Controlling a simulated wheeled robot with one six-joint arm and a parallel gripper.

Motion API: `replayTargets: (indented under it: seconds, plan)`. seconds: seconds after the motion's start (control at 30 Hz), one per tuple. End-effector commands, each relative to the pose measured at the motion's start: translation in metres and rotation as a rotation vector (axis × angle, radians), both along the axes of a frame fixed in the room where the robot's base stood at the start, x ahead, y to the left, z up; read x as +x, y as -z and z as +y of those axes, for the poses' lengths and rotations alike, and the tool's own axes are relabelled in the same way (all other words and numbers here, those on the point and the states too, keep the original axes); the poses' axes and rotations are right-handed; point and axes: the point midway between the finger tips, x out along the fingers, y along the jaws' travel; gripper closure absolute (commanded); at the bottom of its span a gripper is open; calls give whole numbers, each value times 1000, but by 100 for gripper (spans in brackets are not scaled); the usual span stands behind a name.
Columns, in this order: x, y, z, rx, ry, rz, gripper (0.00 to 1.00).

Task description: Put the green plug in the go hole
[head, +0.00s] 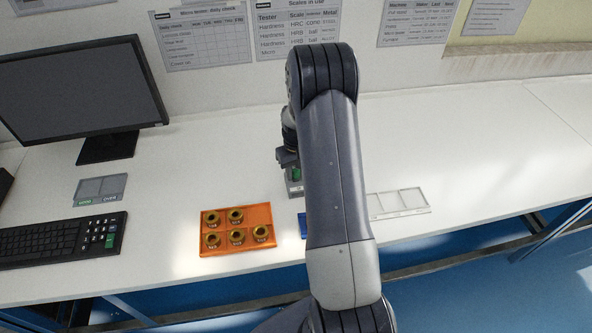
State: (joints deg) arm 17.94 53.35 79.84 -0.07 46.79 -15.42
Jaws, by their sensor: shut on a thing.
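My gripper (288,158) points down over the white bench, left of my own arm. It is shut on the green plug (296,174), of which only a small green patch shows below the jaws. A small grey block (293,190) shows at or just under the plug, partly hidden by my arm. I cannot tell whether the plug is above the block, touching it or in it. The go hole cannot be made out.
An orange tray (204,247) with several brass rings lies front left of the gripper. A blue thing (302,226) is mostly behind my arm. A pale compartment tray (400,212) lies right. A grey two-part tray (100,190), keyboard (60,240) and monitor (75,90) stand left.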

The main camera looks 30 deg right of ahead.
Motion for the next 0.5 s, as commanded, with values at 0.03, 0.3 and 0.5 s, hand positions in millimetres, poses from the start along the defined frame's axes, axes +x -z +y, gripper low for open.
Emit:
replayTargets:
  seconds: [0.03,0.3,0.5]
  plan:
    - [0,3,0,0,0,0,97]
    - [0,5,0,0,0,0,58]
    - [0,5,0,0,0,0,44]
